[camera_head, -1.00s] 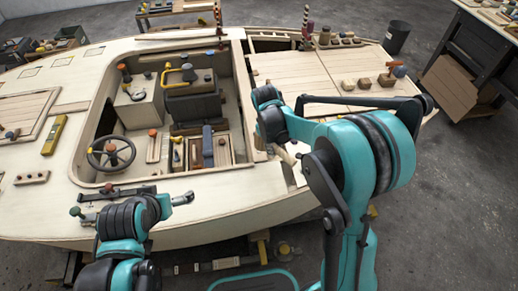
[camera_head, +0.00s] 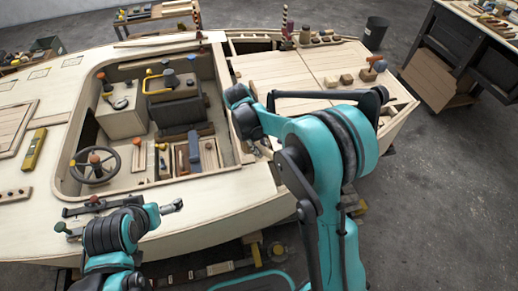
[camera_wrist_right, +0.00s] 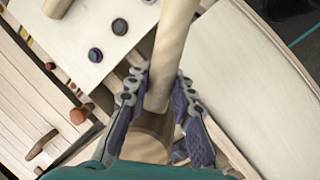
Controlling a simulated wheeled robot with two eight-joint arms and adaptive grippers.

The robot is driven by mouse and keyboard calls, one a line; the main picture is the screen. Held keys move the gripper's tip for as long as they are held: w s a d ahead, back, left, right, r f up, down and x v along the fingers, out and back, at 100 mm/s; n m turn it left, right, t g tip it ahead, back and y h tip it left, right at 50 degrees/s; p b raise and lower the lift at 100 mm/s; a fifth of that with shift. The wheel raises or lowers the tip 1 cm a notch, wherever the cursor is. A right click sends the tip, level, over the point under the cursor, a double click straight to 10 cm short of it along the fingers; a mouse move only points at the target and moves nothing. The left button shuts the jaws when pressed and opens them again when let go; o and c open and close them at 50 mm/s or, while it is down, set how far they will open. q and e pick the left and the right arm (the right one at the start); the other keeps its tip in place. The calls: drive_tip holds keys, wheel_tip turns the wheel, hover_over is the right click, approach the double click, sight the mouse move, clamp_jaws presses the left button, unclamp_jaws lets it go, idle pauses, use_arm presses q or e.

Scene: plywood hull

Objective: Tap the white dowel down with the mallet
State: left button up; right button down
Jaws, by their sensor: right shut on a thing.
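In the right wrist view a pale wooden handle, apparently the mallet's (camera_wrist_right: 172,50), runs up between the two fingers of my right gripper (camera_wrist_right: 160,100). The gripper is shut on it. A brown rounded wooden piece (camera_wrist_right: 148,138) lies at the handle's lower end; I cannot tell whether it is the mallet's head. In the head view my right wrist (camera_head: 240,97) is over the hull's near edge, right of the cockpit, and the arm largely hides the gripper. My left gripper (camera_head: 165,208) is low over the hull's near left edge; its jaws are unclear. I cannot pick out the white dowel.
The plywood hull (camera_head: 215,212) fills the middle, with a cockpit holding a steering wheel (camera_head: 96,165). Wooden blocks (camera_head: 345,79) and a striped post (camera_head: 284,22) stand on the right deck. A dark bin (camera_head: 376,32) and workbench (camera_head: 455,42) are beyond. Dark pegs (camera_wrist_right: 95,55) show in the wrist view.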

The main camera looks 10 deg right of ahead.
drive_tip(key=shift+s+r, duration=0.1)
wheel_tip(320, 180, down, 6)
drive_tip(key=b, duration=0.4)
drive_tip(key=shift+r, duration=0.15)
drive_tip(key=shift+r+p, duration=0.35)
drive_tip(key=shift+r, duration=0.15)
wheel_tip(320, 180, up, 5)
drive_tip(key=p, duration=0.3)
drive_tip(key=shift+f, duration=0.2)
